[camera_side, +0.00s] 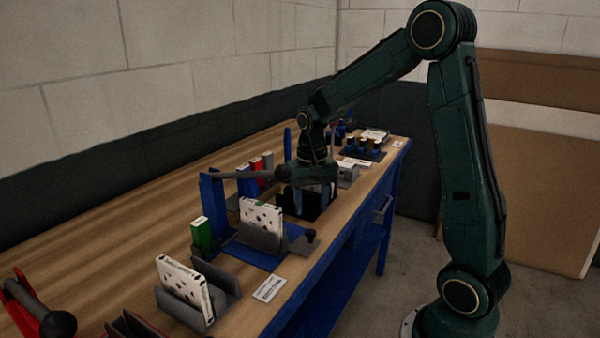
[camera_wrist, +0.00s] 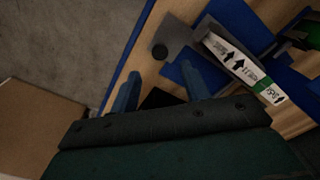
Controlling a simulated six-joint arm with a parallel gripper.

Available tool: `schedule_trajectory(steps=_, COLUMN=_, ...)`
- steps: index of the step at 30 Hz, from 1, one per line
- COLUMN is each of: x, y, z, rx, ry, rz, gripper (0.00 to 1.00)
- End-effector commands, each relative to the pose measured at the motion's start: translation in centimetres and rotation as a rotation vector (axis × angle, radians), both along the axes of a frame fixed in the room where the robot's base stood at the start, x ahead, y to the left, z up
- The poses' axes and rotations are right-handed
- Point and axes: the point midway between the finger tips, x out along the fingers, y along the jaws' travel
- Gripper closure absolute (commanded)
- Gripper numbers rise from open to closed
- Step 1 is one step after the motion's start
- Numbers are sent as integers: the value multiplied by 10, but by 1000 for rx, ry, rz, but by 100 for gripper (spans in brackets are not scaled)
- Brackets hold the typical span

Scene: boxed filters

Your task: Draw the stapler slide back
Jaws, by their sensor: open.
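In the side view, a blue stapler-like fixture (camera_side: 209,197) has an upright post and a long grey lever (camera_side: 240,174). On its blue base, a white printed box (camera_side: 261,217) stands in a grey holder (camera_side: 258,240). A dark round knob (camera_side: 310,234) sits at the holder's right end; I take this holder to be the slide. In the wrist view, the knob (camera_wrist: 160,52) is on a grey plate, just beyond the gap between my fingertips. My gripper (camera_wrist: 161,71) is open, its two blue fingers apart and empty.
A second white box (camera_side: 184,284) stands in a grey cradle at the front, beside a white label card (camera_side: 269,289). A green box (camera_side: 201,232) is left of the fixture. More items stand farther back. Bare wooden bench lies to the left.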

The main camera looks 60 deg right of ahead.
Motion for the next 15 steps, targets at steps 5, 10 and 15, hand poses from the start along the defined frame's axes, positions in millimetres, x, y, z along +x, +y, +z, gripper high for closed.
schedule_trajectory(steps=5, x=-1, y=0, z=-29, rx=1, ry=4, rz=0, gripper=53)
schedule_trajectory(steps=10, x=-1, y=0, z=-51, rx=1, ry=4, rz=0, gripper=53)
schedule_trajectory(steps=15, x=0, y=0, z=-65, rx=1, ry=1, rz=0, gripper=53)
